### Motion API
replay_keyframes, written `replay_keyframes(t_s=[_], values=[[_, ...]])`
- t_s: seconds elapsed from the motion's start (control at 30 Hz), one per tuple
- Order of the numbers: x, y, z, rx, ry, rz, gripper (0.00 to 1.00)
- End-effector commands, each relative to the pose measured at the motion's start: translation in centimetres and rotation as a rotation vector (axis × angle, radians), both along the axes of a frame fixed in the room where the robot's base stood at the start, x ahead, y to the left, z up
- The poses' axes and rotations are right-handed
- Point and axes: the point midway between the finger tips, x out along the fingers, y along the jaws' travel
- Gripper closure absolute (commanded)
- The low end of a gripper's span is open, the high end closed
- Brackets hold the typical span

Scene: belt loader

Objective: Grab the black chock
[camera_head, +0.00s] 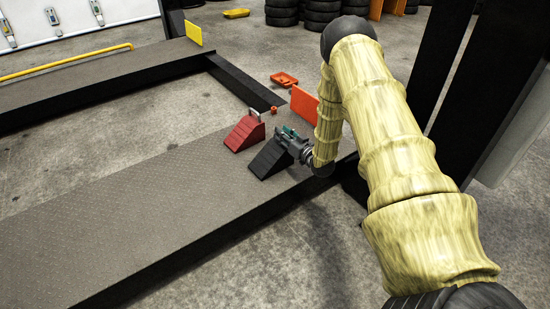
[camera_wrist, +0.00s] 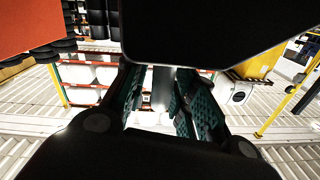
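The black chock (camera_head: 268,160) is a wedge with a stepped slope on the dark metal ramp in the head view. My gripper (camera_head: 288,134), with green finger pads, is at its upper back end. In the wrist view, my gripper's fingers (camera_wrist: 160,95) stand apart with a narrow gap between them. A pale grey upright shape (camera_wrist: 160,88) shows in that gap; I cannot tell whether it is a handle or background. A large black shape, perhaps the chock, fills the top middle of that view. Contact is not clear.
A red chock (camera_head: 245,133) with a pale handle stands just left of the black one. An orange plate (camera_head: 304,103) stands upright behind my gripper. A dark post (camera_head: 440,70) rises to the right. The ramp's near left is clear.

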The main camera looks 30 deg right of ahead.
Motion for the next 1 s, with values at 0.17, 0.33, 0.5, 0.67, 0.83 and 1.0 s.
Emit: replay_keyframes(t_s=[0.17, 0.33, 0.5, 0.67, 0.83, 1.0], values=[[0.0, 0.0, 0.0, 0.000, 0.000, 0.000, 1.00], [-0.1, 0.0, -0.1, 0.000, 0.001, 0.000, 1.00], [0.0, 0.0, 0.0, 0.000, 0.000, 0.000, 1.00], [0.0, 0.0, 0.2, 0.000, 0.001, 0.000, 1.00], [0.0, 0.0, 1.4, 0.000, 0.000, 0.000, 1.00], [0.0, 0.0, 2.5, 0.000, 0.000, 0.000, 1.00]])
